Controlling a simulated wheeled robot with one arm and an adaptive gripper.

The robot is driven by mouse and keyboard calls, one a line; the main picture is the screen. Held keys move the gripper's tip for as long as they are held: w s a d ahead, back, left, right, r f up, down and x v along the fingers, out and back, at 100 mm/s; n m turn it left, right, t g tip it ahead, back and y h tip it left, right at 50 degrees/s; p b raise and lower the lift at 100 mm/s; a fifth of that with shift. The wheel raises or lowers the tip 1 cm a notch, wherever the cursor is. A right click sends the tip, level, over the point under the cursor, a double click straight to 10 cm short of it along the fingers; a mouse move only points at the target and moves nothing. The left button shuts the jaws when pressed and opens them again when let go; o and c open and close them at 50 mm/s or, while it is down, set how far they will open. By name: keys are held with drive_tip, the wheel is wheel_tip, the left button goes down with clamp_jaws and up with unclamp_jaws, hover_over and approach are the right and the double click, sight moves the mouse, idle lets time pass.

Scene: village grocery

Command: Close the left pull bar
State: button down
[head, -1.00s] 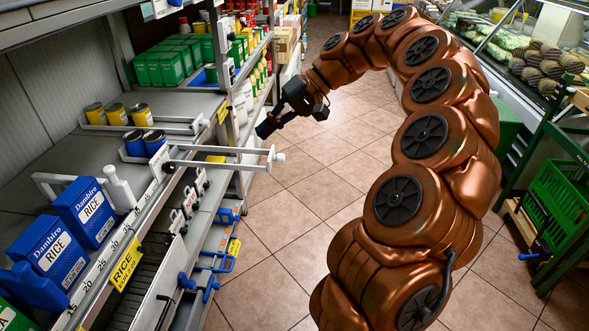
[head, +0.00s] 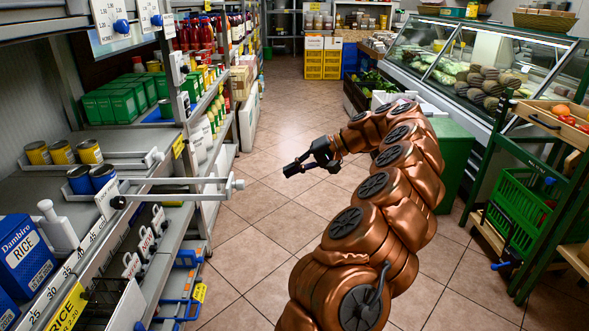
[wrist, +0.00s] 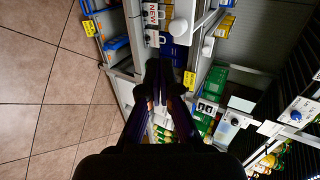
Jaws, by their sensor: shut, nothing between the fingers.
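In the head view, a white pull bar (head: 180,182) with a round end knob (head: 238,184) sticks out from the left shelf into the aisle. It runs beside a tray of blue cans (head: 92,179). A second white bar (head: 125,155) lies farther back, beside yellow cans (head: 62,152). My gripper (head: 289,171) is over the aisle floor, right of the knob and apart from it, with its fingers together and empty. In the wrist view, my gripper (wrist: 158,75) points toward the shelf. White round knobs (wrist: 180,29) show past its fingers; which bar they belong to is unclear.
A glass counter (head: 470,70) and a green crate (head: 520,205) line the right side. The tiled floor (head: 260,240) between is free.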

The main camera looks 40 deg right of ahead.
drive_tip(key=r+b+x, duration=0.1)
drive_tip(key=x, duration=0.9)
drive_tip(key=shift+w+a+r, duration=0.3)
drive_tip(key=shift+w+a, duration=0.2)
drive_tip(key=shift+a, duration=0.05)
drive_tip(key=shift+a, duration=0.1)
